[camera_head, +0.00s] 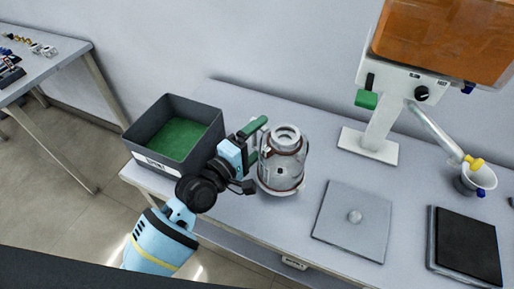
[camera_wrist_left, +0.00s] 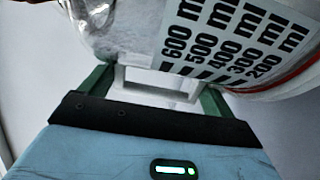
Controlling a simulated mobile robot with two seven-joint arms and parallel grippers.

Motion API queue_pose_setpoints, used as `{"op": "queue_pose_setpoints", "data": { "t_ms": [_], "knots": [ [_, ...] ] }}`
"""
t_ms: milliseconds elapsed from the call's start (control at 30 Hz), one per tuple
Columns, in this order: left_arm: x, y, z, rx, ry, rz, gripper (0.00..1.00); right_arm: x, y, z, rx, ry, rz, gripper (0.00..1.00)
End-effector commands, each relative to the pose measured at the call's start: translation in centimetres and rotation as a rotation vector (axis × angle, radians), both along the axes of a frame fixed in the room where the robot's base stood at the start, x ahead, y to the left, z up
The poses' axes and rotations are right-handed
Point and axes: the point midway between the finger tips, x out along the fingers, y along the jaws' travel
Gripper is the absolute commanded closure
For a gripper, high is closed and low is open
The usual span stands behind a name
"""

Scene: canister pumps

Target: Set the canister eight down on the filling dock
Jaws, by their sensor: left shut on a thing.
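A clear canister (camera_head: 284,168) with a grey lid and reddish-brown bands stands upright in the middle of the head view, over the table. My left gripper (camera_head: 256,143) is at its left side, shut on it. In the left wrist view, green fingers (camera_wrist_left: 212,103) flank a pale handle-like part, and the canister (camera_wrist_left: 235,45) shows black millilitre marks. A pale round rim shows at the canister's foot; I cannot tell if it is the filling dock, nor whether the canister rests or hovers. No number eight is readable. My right gripper is out of view.
A dark bin (camera_head: 137,135) with a green floor stands left. A white stand (camera_head: 368,146) carries an orange tank (camera_head: 445,40) at the back right. A grey square plate (camera_head: 336,225) with a knob and a black pad (camera_head: 468,246) lie front right. The table between them is clear.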

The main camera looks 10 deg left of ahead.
Motion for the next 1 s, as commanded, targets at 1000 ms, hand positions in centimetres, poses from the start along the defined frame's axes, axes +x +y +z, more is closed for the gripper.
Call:
{"op": "queue_pose_setpoints", "data": {
  "t_ms": [1000],
  "knots": [
    [-0.2, 0.1, -3.7, 0.004, 0.006, 0.000, 0.00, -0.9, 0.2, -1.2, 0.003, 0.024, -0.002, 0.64]
  ]
}}
